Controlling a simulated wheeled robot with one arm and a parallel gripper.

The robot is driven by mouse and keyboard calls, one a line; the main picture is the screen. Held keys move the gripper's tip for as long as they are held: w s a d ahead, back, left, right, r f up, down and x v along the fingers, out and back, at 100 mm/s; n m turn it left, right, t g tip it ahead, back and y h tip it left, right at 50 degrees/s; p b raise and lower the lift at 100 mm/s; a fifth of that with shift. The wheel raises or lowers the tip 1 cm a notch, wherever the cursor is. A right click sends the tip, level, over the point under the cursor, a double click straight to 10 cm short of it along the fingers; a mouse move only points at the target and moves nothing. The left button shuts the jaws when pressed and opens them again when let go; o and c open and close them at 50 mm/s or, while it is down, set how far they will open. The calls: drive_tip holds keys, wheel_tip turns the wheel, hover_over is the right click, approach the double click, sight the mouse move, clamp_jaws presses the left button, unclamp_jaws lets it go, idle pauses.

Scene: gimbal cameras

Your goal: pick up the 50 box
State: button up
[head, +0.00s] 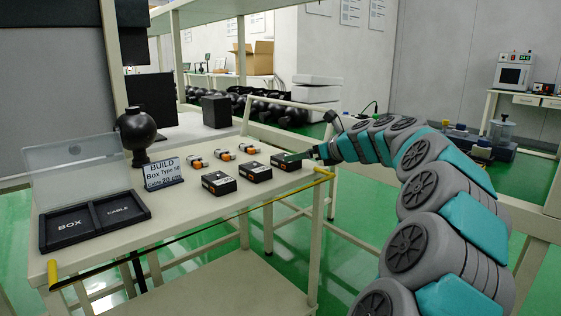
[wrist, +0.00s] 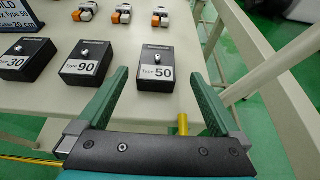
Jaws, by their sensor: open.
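The 50 box is a small black box with a white "Type 50" label and a silver knob; in the wrist view the 50 box (wrist: 158,68) lies near the table's right end. In the head view the 50 box (head: 285,161) is the rightmost of the row, partly hidden by my gripper. My gripper (wrist: 160,85) is open, its green fingers to either side of the 50 box, which lies ahead between them. My gripper (head: 307,154) also shows in the head view at the table's right edge.
The 90 box (wrist: 87,63) is just left of my left finger, and the 30 box (wrist: 28,58) farther left. Several orange-and-white connectors (head: 223,153) lie behind. A sign (head: 163,173) and an open tray (head: 95,222) with BOX and CABLE compartments are at left. A yellow-ended bar (head: 324,172) runs along the front edge.

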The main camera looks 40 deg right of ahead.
drive_tip(key=x, duration=0.6)
drive_tip(key=shift+w+a, duration=0.2)
drive_tip(key=shift+w, duration=0.1)
drive_tip(key=shift+c, duration=0.2)
drive_tip(key=c, duration=1.4)
drive_tip(key=shift+c, duration=0.2)
